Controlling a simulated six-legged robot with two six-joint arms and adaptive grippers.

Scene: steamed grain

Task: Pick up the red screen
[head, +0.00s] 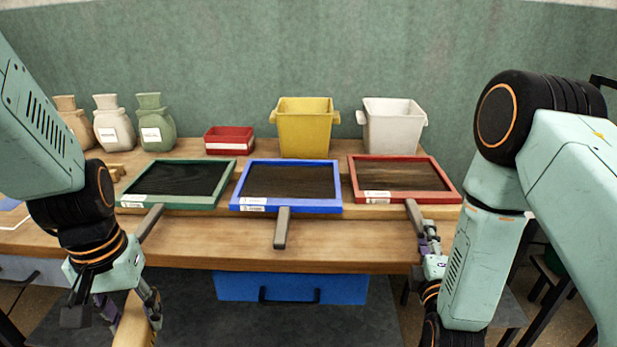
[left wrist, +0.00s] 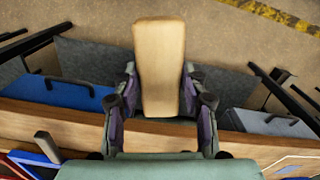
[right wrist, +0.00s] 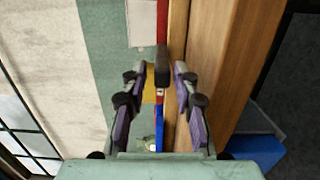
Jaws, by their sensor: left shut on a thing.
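The red screen (head: 448,182), a red frame with dark mesh, lies on the wooden rack at the right of the head view. Its grey handle (head: 413,214) juts toward me. My right gripper (head: 430,240) is at the handle's near end. In the right wrist view the gripper (right wrist: 163,88) has its fingers apart, with a dark end, likely the handle, between them; contact cannot be told. The screen's red edge (right wrist: 162,22) shows beyond. My left gripper (head: 128,305) is shut on a pale wooden block (left wrist: 160,65), held in front of the table.
A blue screen (head: 287,207) and a green screen (head: 170,205) lie left of the red one. Behind stand a yellow bin (head: 304,130), a white bin (head: 392,130), a red box (head: 229,140) and several sacks (head: 155,120). A blue drawer (head: 235,287) is below the tabletop.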

